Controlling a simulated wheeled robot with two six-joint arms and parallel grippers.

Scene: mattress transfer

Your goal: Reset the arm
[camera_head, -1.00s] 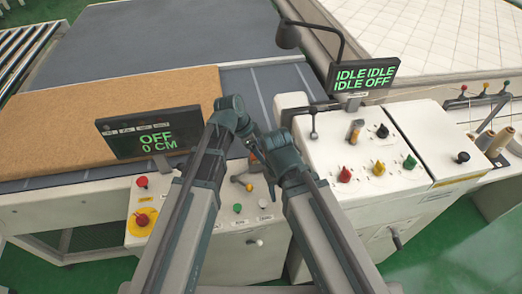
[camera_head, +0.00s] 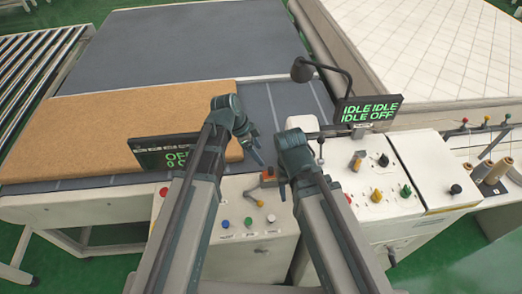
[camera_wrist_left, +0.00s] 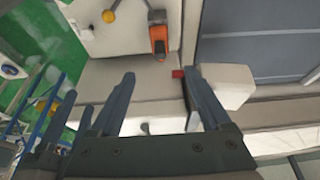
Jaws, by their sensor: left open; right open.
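My left gripper (camera_head: 258,157) is open and empty above the gap between the two control consoles, its arm reaching in from the left. In the left wrist view its two fingers (camera_wrist_left: 162,100) are spread, with an orange-and-grey switch (camera_wrist_left: 158,38) beyond them. My right gripper (camera_head: 283,188) is lower and just to the right, above the left console; its fingers are small and partly hidden by its own wrist. The two grippers are apart, and neither touches anything that I can make out.
A brown mattress pad (camera_head: 110,130) lies on the grey table (camera_head: 200,50) at left. The left display (camera_head: 165,150) is partly hidden by my left arm; the right display (camera_head: 368,109) reads IDLE IDLE IDLE OFF. Knobs cover the right console (camera_head: 345,160). A lamp (camera_head: 303,70) bends over the table.

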